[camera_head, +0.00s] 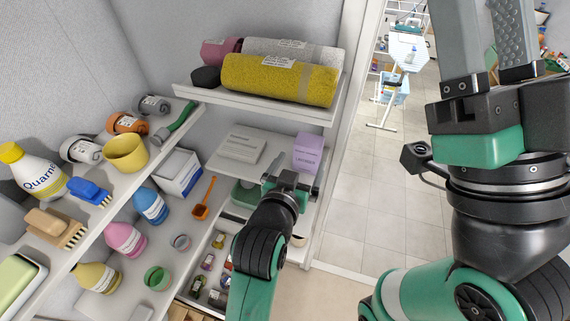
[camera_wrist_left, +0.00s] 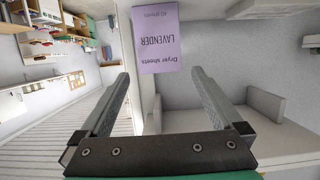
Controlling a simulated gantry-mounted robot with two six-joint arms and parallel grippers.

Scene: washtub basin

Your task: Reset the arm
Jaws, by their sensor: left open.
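My left gripper (camera_head: 287,180) reaches into the shelf corner from below in the head view. Its two fingers stand wide apart in the left wrist view (camera_wrist_left: 160,95), with nothing between them. A purple lavender dryer-sheets box (camera_head: 308,153) stands on a white shelf just beyond it. The box also shows in the left wrist view (camera_wrist_left: 163,38), past the fingers and apart from them. My right gripper (camera_head: 485,45) is large at the upper right of the head view. Its fingertips are cut off by the frame edge, so its opening is unclear.
Rolled towels, including a yellow one (camera_head: 280,80), lie on the upper shelf (camera_head: 262,106). The left shelf holds bottles, brushes and a yellow cup (camera_head: 126,152). An orange scoop (camera_head: 204,198) is left of my left gripper. Tiled floor (camera_head: 385,200) lies open between my arms.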

